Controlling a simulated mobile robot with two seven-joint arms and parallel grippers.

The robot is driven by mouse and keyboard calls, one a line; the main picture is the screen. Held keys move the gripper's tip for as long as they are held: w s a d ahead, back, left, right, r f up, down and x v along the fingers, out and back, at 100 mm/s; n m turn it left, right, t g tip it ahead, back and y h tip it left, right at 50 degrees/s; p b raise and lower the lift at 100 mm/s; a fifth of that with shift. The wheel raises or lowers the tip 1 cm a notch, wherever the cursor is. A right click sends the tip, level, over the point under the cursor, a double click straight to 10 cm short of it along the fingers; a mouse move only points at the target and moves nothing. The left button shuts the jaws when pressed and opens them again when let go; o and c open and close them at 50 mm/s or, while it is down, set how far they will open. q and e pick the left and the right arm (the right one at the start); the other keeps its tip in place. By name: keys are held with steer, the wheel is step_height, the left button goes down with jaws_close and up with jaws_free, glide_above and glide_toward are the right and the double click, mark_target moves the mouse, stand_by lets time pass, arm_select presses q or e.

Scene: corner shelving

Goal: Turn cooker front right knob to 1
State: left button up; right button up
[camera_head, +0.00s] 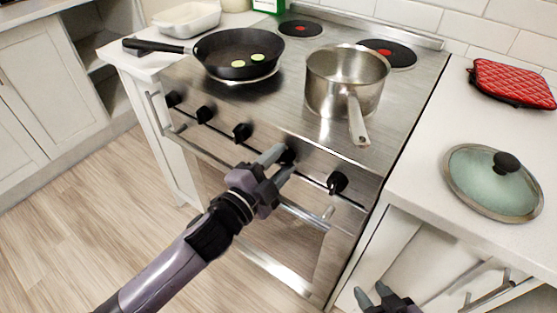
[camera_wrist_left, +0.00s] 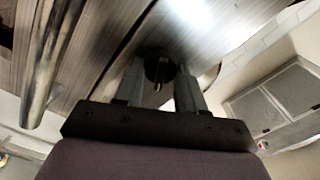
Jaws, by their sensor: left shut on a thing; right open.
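The steel cooker (camera_head: 300,135) has a row of black knobs along its front panel. The rightmost knob (camera_head: 337,183) is free, with nothing at it. My left gripper (camera_head: 281,161) is shut on the second knob from the right (camera_head: 289,154), its fingers on either side. In the left wrist view this knob (camera_wrist_left: 159,68) shows between the two fingertips, with a slot-like grip ridge. I cannot read any knob marking. My right gripper (camera_head: 371,290) is open and empty at the bottom edge, in front of the right cabinet.
A steel saucepan (camera_head: 345,80) stands on the front right of the hob, its handle pointing forward. A black frying pan (camera_head: 239,53) stands left. A glass lid (camera_head: 478,180) and red mitt (camera_head: 512,82) lie on the right counter. The oven handle (camera_head: 300,215) runs below the knobs.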

stand_by(0.3)
arm_select(q)
steer(key=o, duration=1)
steer(key=shift+v, duration=3.6)
